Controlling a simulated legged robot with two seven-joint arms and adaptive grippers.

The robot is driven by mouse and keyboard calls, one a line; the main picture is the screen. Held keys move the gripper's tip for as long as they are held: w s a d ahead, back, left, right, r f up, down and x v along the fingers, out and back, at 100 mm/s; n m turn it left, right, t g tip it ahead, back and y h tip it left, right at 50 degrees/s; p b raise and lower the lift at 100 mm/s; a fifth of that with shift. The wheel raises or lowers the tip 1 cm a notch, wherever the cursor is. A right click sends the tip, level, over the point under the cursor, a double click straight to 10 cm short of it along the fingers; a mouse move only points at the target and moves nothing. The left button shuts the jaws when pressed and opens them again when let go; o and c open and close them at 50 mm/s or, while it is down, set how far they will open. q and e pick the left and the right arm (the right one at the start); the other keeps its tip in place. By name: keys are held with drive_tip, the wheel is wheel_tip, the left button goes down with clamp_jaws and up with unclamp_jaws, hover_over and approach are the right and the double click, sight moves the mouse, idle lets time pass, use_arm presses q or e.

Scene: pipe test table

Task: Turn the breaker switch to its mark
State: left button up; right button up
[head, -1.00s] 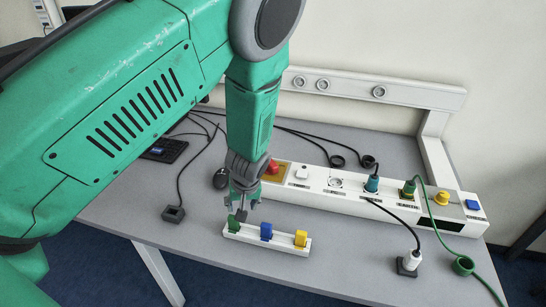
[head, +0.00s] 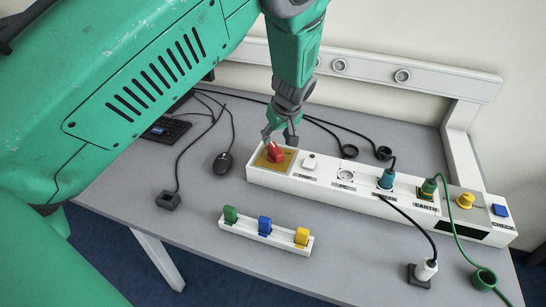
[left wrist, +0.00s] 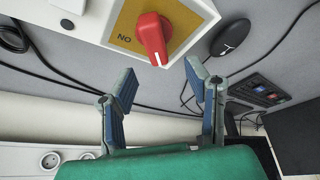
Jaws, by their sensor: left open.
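The breaker switch is a red rotary knob (head: 275,152) on a yellow plate at the left end of the white panel box (head: 330,192). In the left wrist view the red knob (left wrist: 153,38) shows with a white line on its tip, and the letters "NO" on the yellow plate (left wrist: 125,36) beside it. My left gripper (head: 280,135) is just above and behind the knob in the head view. In the left wrist view the gripper's fingers (left wrist: 160,90) are spread apart with nothing between them, and the knob lies beyond their tips. My right gripper is not in view.
A small white rack (head: 250,236) with green, blue and yellow pieces stands in front of the panel. A black mouse (head: 223,163) and cables lie to the left. Plugs with cords (head: 428,190) stand in the panel's right half.

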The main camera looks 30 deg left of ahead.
sight(277, 148)
use_arm(q)
drive_tip(key=f+b, duration=0.2)
drive_tip(key=w+f+b, duration=0.1)
drive_tip(key=f+b, duration=0.1)
drive_tip(key=f, duration=0.1)
drive_tip(key=shift+d, duration=0.1)
drive_tip(key=shift+w+f+b, duration=0.1)
drive_tip(key=shift+f+b, duration=0.2)
drive_tip(key=shift+b, duration=0.05)
drive_tip(key=shift+w+a+f, duration=0.1)
drive_tip(key=shift+a+f, duration=0.25)
drive_tip(key=shift+a, duration=0.1)
drive_tip(key=shift+a+f+b, duration=0.2)
drive_tip(key=shift+a+b, duration=0.1)
drive_tip(key=shift+a, duration=0.4)
drive_tip(key=shift+d, duration=0.15)
drive_tip(key=shift+w+d+r, duration=0.1)
drive_tip(key=shift+d, duration=0.25)
clamp_jaws()
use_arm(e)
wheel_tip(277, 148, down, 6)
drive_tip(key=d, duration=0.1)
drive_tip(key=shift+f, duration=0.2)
